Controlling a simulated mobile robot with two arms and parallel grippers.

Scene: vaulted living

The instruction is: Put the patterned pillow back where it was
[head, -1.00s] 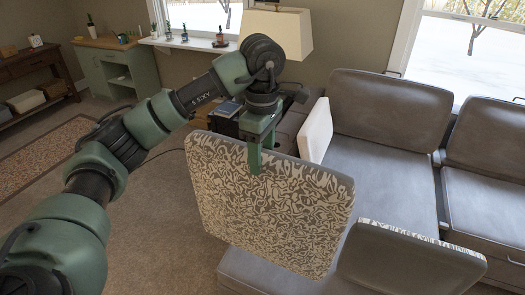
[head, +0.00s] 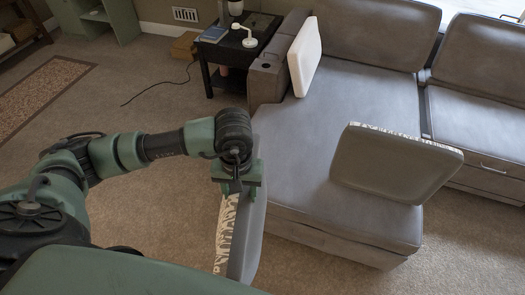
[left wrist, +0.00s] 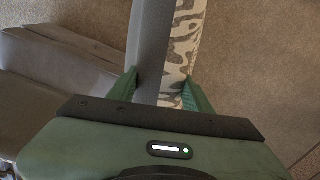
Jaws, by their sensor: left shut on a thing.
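The patterned pillow (head: 226,232) hangs from my left gripper (head: 237,186) in the head view, beside the front left edge of the sofa chaise. It is turned nearly edge-on, with a cream and grey patterned face to the left and a plain grey face to the right. In the left wrist view, the green fingers (left wrist: 158,92) close on either side of the pillow's edge, and the pillow (left wrist: 182,45) extends away between them. The lower part of the pillow is partly hidden by my arm in the head view. My right gripper is not in view.
A grey sectional sofa (head: 310,165) fills the right. A second pillow (head: 392,165) with a patterned edge stands on the chaise, and a white pillow (head: 304,57) leans at the sofa's arm. A black side table (head: 211,62) stands behind. The carpet at left is open.

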